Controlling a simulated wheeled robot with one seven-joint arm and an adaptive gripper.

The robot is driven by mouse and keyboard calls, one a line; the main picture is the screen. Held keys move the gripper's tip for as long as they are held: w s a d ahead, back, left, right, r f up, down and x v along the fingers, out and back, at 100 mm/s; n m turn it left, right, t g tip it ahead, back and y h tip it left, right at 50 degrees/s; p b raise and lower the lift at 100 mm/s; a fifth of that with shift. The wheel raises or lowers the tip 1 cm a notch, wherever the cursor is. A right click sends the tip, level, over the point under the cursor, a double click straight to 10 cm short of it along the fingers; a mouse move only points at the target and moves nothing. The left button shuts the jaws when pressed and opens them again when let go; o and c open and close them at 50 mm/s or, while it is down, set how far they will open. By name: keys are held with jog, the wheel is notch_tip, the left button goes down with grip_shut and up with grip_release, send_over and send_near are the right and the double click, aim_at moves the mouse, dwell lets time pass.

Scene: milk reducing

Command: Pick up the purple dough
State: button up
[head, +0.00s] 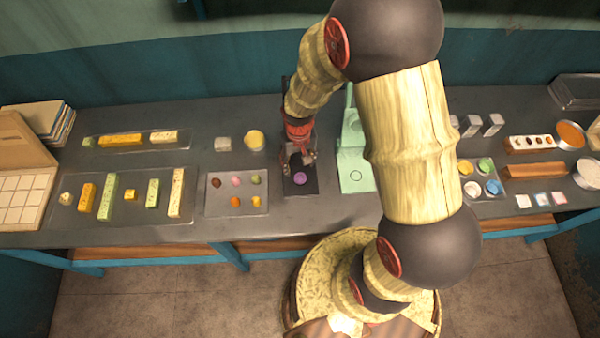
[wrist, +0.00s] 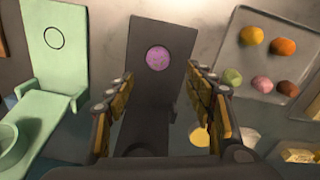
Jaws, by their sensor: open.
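The purple dough (head: 300,177) is a small round lump on a dark, narrow stand (head: 309,188) in the middle of the table. In the wrist view the purple dough (wrist: 159,58) lies on the bare dark surface (wrist: 178,36), ahead of the fingertips and between their lines. My gripper (head: 304,160) is above the stand, just behind the dough in the head view. In the wrist view my gripper (wrist: 160,82) has its two fingers spread wide with nothing between them. The dough appears apart from both fingers.
A tray (head: 216,211) of several coloured dough lumps lies left of the stand. A pale green stand (head: 355,160) is close on the right. Long coloured blocks (head: 107,196) lie farther left.

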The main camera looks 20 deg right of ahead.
aim_at(300, 177)
notch_tip(300, 177, down, 8)
jog(key=shift+s+d+f+b, duration=0.1)
jog(key=shift+s+d+b, duration=0.05)
jog(key=shift+b, duration=0.15)
jog(key=shift+c, duration=1.4)
jog(key=c, duration=0.7)
jog(key=shift+c, duration=0.2)
